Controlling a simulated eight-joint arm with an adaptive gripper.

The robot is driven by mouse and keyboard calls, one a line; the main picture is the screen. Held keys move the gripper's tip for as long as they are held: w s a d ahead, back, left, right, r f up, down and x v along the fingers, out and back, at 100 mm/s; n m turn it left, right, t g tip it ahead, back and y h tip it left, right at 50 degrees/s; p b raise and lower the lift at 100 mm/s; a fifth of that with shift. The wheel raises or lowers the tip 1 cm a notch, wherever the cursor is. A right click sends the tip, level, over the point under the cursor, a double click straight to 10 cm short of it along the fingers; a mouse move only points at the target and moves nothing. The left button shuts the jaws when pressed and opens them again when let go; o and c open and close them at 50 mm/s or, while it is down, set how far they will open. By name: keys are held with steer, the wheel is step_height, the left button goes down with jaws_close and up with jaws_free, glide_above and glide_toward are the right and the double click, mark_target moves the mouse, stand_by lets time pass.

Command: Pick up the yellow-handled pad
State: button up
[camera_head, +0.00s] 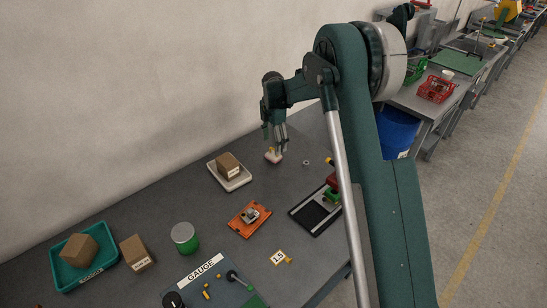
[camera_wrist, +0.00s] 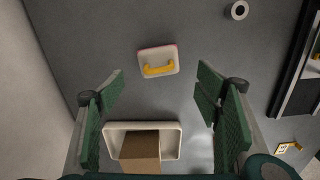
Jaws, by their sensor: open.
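The yellow-handled pad lies flat on the grey table; in the wrist view the pad (camera_wrist: 158,60) is a pale block with a pinkish far edge and a curved yellow handle on top. In the head view the pad (camera_head: 273,156) is small and sits just below my gripper (camera_head: 275,138). In the wrist view my gripper (camera_wrist: 160,98) is open, with green fingers wide apart at left and right. The pad is beyond the fingertips, roughly centred between them, and nothing is held.
A white tray (camera_head: 240,181) holding a cardboard box (camera_head: 229,165) stands close to the pad. A small ring (camera_head: 306,162) lies to its right. An orange tray (camera_head: 239,228), a green can (camera_head: 185,238) and a black-framed fixture (camera_head: 310,219) stand nearer. The wall runs along the left.

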mark_target(273, 155)
steer(key=shift+f, duration=1.3)
steer(key=shift+a+f, duration=0.1)
steer(key=shift+f, duration=2.5)
steer(key=c, duration=0.9)
